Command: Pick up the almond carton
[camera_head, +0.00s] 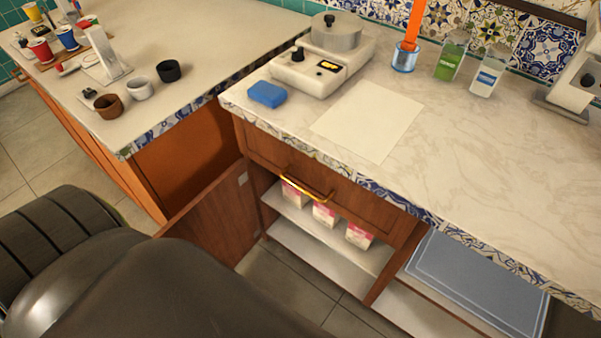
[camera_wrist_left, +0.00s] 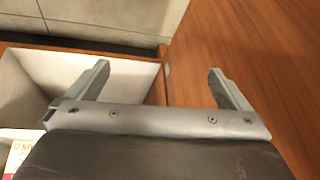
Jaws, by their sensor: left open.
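Three white cartons with pink-red markings stand on the upper shelf of the open cabinet in the head view: a left one (camera_head: 294,193), a middle one (camera_head: 325,214) and a right one (camera_head: 360,234). Their labels are too small to tell which is almond. Their tops are partly hidden by the drawer front. My left gripper (camera_wrist_left: 158,66) is open and empty in the left wrist view. A carton edge (camera_wrist_left: 17,152) with red and white print shows at that view's lower left, beside the gripper and outside its fingers. My right gripper is not in view.
The open wooden door (camera_head: 215,215) stands left of the shelf (camera_head: 345,245). A drawer with a gold handle (camera_head: 306,187) is above the cartons. The marble counter (camera_head: 460,160) overhangs the cabinet. My dark arm fills the head view's lower left.

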